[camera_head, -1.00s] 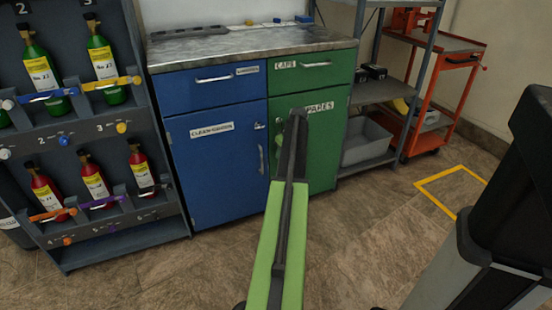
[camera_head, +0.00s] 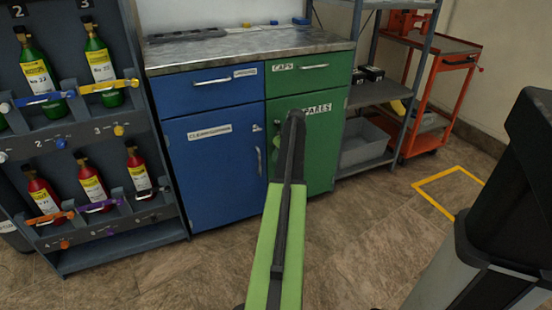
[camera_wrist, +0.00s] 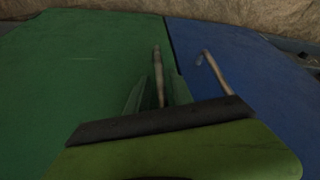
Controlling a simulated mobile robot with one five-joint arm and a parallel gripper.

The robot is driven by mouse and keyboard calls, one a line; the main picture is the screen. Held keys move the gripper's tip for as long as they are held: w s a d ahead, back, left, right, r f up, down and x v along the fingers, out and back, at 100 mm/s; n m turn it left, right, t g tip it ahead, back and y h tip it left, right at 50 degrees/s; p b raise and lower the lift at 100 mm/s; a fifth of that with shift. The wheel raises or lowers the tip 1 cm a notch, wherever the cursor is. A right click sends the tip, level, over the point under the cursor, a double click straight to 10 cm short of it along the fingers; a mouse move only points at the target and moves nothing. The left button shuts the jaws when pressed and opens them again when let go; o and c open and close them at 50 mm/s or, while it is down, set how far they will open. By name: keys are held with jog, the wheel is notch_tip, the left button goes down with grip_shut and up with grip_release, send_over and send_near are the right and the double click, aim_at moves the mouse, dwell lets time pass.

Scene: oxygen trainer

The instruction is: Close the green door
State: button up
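The green door (camera_head: 318,150), labelled SPARES, is on the right half of the cabinet. It looks flush with the cabinet front. My arm covers part of it in the head view, including its handle. In the wrist view the green door (camera_wrist: 70,75) fills the left side, with its metal handle (camera_wrist: 158,78) near the middle. My gripper (camera_wrist: 157,88) is at this handle, with dark green fingers on either side of it and a gap between them. It looks open. I cannot tell whether the fingers touch the handle.
A blue door (camera_head: 215,165) with its own handle (camera_head: 259,161) adjoins on the left. A green drawer (camera_head: 310,69) is above. A bottle rack (camera_head: 110,235) stands left. Grey shelving (camera_head: 385,92) and an orange cart (camera_head: 440,90) stand right. The floor in front is clear.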

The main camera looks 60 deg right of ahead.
jog(key=p+v, duration=1.5)
jog(key=v, duration=0.2)
jog(key=shift+r+p, duration=0.15)
jog(key=shift+p, duration=0.15)
